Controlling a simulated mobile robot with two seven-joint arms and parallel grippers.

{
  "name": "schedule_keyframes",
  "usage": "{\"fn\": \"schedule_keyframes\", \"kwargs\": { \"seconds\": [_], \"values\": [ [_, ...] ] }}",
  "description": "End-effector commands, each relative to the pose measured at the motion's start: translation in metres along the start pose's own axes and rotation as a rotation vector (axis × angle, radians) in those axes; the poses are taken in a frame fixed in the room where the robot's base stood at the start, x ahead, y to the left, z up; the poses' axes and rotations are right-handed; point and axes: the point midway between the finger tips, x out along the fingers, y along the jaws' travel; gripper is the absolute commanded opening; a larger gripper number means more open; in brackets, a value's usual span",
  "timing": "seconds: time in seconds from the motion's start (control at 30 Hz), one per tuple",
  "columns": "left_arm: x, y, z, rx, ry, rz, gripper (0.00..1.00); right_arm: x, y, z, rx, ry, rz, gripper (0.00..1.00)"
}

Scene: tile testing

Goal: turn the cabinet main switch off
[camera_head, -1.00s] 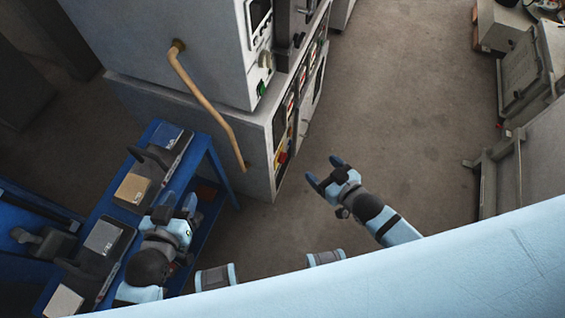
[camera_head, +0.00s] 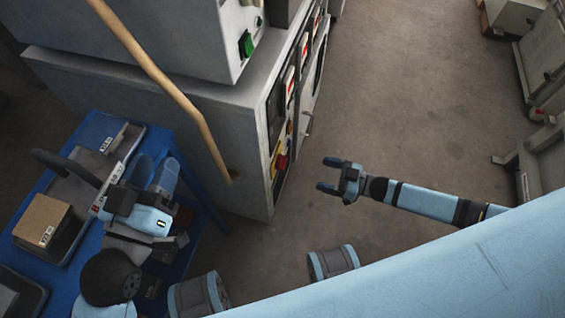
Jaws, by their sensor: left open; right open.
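The grey cabinet (camera_head: 150,105) stands left of the middle, its front panel seen at a steep angle. A small red and yellow part (camera_head: 281,161), which looks like the main switch, sits low on that panel near its close edge. Its exact position cannot be read. My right gripper (camera_head: 329,175) is open and empty, its fingers pointing left towards the panel. It is to the right of the red and yellow part, with a gap between them. My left gripper (camera_head: 155,172) is open above the blue table (camera_head: 103,128).
A tan pipe (camera_head: 160,82) runs down the cabinet's side. A cardboard-coloured box (camera_head: 42,220) and dark trays lie on the blue table. Grey equipment (camera_head: 545,60) lines the right edge. The floor (camera_head: 410,100) between is clear.

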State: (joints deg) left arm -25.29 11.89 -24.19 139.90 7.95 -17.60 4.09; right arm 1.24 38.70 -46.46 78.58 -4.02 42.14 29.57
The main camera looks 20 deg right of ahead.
Motion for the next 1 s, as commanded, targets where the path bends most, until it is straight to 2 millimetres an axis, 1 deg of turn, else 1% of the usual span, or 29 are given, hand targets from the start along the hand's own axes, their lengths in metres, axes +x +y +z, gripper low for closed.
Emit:
{"fn": "schedule_keyframes", "kwargs": {
  "seconds": [0.17, 0.4, 0.6, 0.8, 1.0],
  "values": [
    [0.000, -0.002, 0.013, -0.001, -0.035, 0.003, 0.43, 0.032, 0.000, 0.001, -0.001, 0.004, 0.001, 0.78],
    [-0.001, -0.005, 0.034, -0.002, -0.104, 0.009, 0.43, 0.084, 0.000, 0.001, -0.002, 0.004, 0.001, 0.78],
    [-0.002, -0.007, 0.047, -0.004, -0.152, 0.014, 0.43, 0.116, 0.001, 0.000, -0.001, 0.002, 0.002, 0.78],
    [-0.002, -0.007, 0.052, -0.004, -0.175, 0.017, 0.43, 0.130, 0.001, -0.001, -0.001, 0.000, 0.002, 0.78],
    [-0.002, -0.007, 0.052, -0.004, -0.178, 0.017, 0.43, 0.131, 0.000, -0.002, -0.001, -0.001, 0.002, 0.78]
  ]
}}
